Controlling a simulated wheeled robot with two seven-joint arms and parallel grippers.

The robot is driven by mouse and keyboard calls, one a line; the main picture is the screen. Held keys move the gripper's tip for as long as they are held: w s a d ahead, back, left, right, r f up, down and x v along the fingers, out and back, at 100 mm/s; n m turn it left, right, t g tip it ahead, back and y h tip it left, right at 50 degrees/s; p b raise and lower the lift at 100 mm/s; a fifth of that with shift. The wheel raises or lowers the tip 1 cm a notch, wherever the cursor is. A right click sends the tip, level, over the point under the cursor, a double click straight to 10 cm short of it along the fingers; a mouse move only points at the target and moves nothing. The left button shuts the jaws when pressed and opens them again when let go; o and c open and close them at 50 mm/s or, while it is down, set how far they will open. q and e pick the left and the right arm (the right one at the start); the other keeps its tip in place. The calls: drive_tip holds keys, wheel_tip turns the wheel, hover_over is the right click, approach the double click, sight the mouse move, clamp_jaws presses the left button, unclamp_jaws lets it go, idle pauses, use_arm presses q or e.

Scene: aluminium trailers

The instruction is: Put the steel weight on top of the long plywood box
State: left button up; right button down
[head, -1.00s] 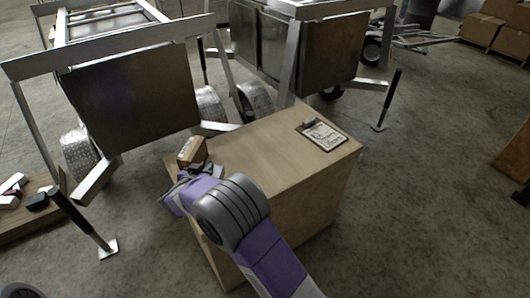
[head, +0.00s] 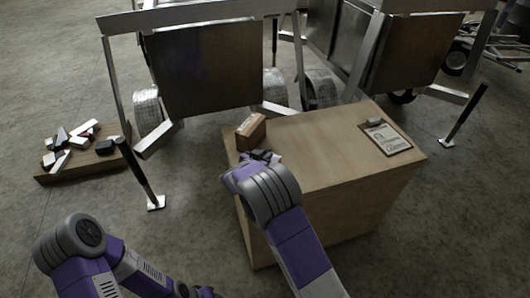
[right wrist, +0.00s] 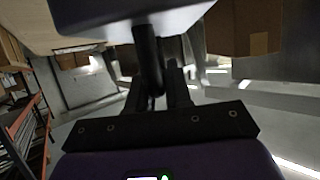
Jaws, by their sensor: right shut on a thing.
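The long plywood box (head: 318,135) stands right of centre in the head view, its top bare in the middle. My right gripper (head: 262,157) is at its near left end, close to the top edge; my wrist covers most of it. In the right wrist view my right gripper (right wrist: 158,92) is shut on a black post under a smooth grey block, which looks like the steel weight (right wrist: 120,18). I cannot tell whether the weight touches the box top. In the head view the weight is mostly hidden.
A clipboard (head: 385,138) lies at the right end. Aluminium trailers (head: 212,70) stand behind. A wooden board (head: 62,176) with several loose blocks lies on the floor at left.

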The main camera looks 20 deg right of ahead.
drive_tip(key=shift+w+f, duration=0.1)
drive_tip(key=shift+f, duration=0.85)
drive_tip(key=shift+f+b, duration=0.1)
drive_tip(key=shift+b, duration=0.25)
drive_tip(key=c, duration=1.1)
unclamp_jaws()
drive_tip(key=shift+f, duration=0.15)
drive_tip(key=shift+o, duration=0.2)
drive_tip(key=shift+s+a, duration=0.15)
drive_tip(key=shift+s, duration=0.1)
drive_tip(key=p+v, duration=0.1)
drive_tip(key=v, duration=1)
drive_tip(key=shift+s+a+r, duration=0.2)
drive_tip(key=shift+r, duration=0.1)
drive_tip(key=shift+s+f, duration=0.1)
